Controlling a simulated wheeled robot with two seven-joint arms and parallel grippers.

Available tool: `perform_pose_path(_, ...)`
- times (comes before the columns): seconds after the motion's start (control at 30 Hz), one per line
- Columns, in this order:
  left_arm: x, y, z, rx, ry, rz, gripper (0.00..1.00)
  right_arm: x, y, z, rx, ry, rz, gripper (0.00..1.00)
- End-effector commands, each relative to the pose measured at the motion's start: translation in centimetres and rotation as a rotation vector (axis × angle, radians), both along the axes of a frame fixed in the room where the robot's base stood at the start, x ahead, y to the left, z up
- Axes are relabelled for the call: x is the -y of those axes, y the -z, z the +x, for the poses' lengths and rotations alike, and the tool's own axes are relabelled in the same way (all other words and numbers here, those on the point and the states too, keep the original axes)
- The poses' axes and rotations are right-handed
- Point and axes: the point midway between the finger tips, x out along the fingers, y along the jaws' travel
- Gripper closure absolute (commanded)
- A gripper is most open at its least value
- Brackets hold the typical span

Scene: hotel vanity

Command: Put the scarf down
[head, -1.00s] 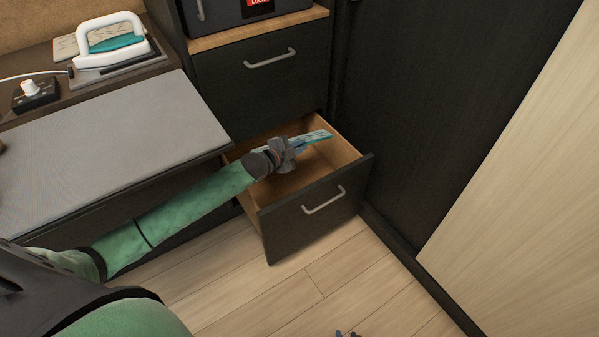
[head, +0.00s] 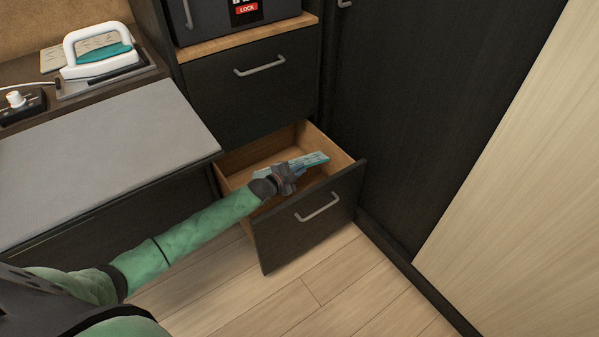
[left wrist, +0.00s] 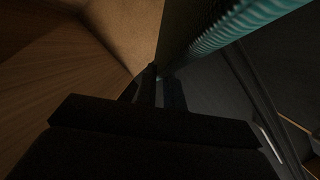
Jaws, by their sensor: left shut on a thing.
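The scarf (head: 310,160) is a flat teal strip in the head view. My left gripper (head: 291,174) is shut on its near end. The scarf sticks out past the fingers to the right, over the open lower drawer (head: 312,212). In the left wrist view the ribbed teal scarf (left wrist: 245,22) runs from the fingertips (left wrist: 158,85) toward the upper right. I cannot tell whether the scarf touches the drawer. My right gripper is not in view.
A closed drawer (head: 250,85) is above the open one, with a dark safe (head: 215,15) on top. A grey-topped board (head: 100,160) lies at left, with a white and teal iron (head: 100,55) behind it. A dark cabinet door (head: 420,110) stands close at right. The floor in front is clear.

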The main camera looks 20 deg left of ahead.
Motion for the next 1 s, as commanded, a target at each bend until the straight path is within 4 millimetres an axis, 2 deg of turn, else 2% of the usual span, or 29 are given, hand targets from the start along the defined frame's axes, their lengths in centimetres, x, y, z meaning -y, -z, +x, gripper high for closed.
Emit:
perform_pose_path(0.03, 0.4, -0.1, 0.7, 0.001, 0.001, -0.002, 1.0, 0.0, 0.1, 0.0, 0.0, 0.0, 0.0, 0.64)
perform_pose_path(0.13, 0.2, 1.2, 0.4, -0.002, 0.0, 0.0, 1.0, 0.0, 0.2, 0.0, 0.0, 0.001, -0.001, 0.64)
perform_pose_path(0.97, 0.2, 2.5, 0.4, -0.001, 0.0, -0.001, 1.0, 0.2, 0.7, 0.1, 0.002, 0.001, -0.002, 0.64)
perform_pose_path(1.0, 0.2, 2.5, 0.4, -0.002, 0.001, 0.0, 0.89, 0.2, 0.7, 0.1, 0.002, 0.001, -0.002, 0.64)
